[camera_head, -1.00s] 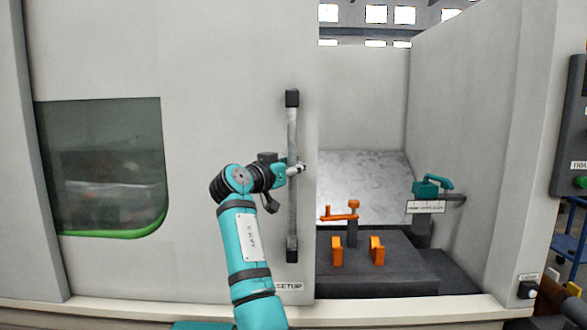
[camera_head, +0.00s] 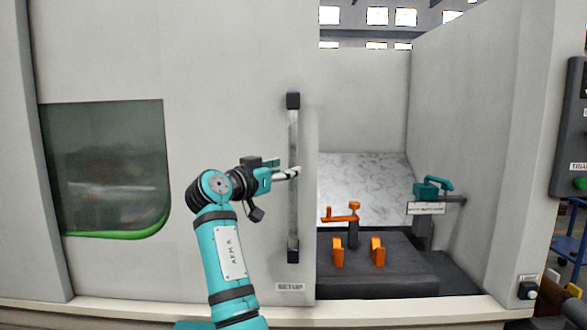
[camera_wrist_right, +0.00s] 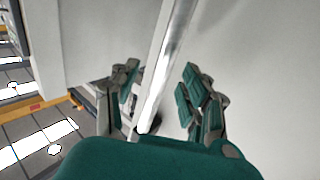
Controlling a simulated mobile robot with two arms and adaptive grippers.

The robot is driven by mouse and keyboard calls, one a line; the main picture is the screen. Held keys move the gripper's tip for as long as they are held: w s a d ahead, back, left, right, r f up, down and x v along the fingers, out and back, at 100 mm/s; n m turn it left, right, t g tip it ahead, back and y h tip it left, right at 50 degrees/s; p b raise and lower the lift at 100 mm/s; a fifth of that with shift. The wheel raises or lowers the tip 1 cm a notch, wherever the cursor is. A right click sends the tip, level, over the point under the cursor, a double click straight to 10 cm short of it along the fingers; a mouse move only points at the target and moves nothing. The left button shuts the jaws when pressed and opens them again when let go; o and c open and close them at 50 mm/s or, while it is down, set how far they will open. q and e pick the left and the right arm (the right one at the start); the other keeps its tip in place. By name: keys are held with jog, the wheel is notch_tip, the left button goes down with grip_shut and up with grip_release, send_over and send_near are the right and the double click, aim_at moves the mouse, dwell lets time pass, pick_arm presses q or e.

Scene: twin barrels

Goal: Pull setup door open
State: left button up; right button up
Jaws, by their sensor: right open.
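The setup door (camera_head: 235,60) is a large light-grey panel with a SETUP label (camera_head: 290,287) at its lower right. Its upright handle bar (camera_head: 293,210) has black end mounts and stands near the panel's right edge. My right gripper (camera_head: 294,172) is open at the bar's mid-height, fingertips at the bar. In the right wrist view the handle bar (camera_wrist_right: 170,65) runs between the two spread fingers of the right gripper (camera_wrist_right: 162,95). I cannot tell whether a finger touches it. My left gripper is not in view.
Right of the door edge is an opening with a dark block (camera_head: 375,270), orange clamps (camera_head: 377,251) and a teal-handled fixture (camera_head: 432,190). A dark window (camera_head: 105,165) is at left. A control panel (camera_head: 570,130) hangs at far right.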

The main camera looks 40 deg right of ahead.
jog(key=v, duration=0.6)
jog(key=shift+a, duration=0.2)
